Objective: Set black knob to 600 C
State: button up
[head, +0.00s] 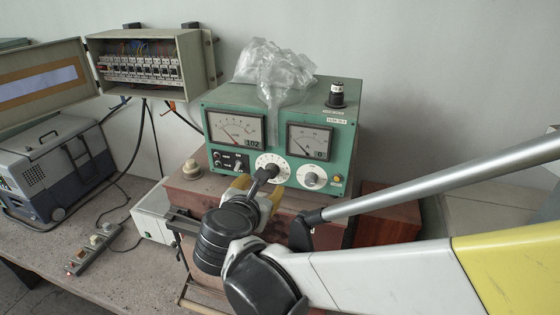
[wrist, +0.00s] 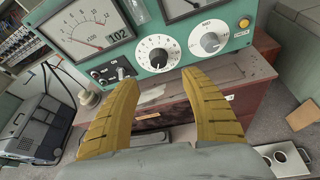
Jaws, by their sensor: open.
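The green instrument box (head: 345,145) stands on a reddish-brown cabinet. The black knob (wrist: 159,58) sits at the centre of a white numbered dial (wrist: 146,46) on its front. The knob's exact setting is too small to read. In the head view the dial (head: 272,160) is partly hidden by my arm. My gripper (wrist: 160,79) is open, its two yellow fingers apart, below and in front of the knob, with nothing between them. It also shows in the head view (head: 257,188), close to the panel. The left meter (head: 236,128) has a display reading 102.
A grey-white knob (wrist: 209,42) on another dial is to the right, with a yellow button (wrist: 244,23) beyond. Black switches (wrist: 112,73) are left of the dial. A clear plastic bag (head: 275,72) and a black-and-silver post (head: 337,93) are on top of the box.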

aim_at(271, 172)
jog(key=x, duration=1.1)
jog(key=shift+w+a+p, duration=0.1)
jog(key=shift+w+p, duration=0.15)
jog(key=shift+p, duration=0.15)
jog(key=shift+s, duration=0.1)
grip_shut()
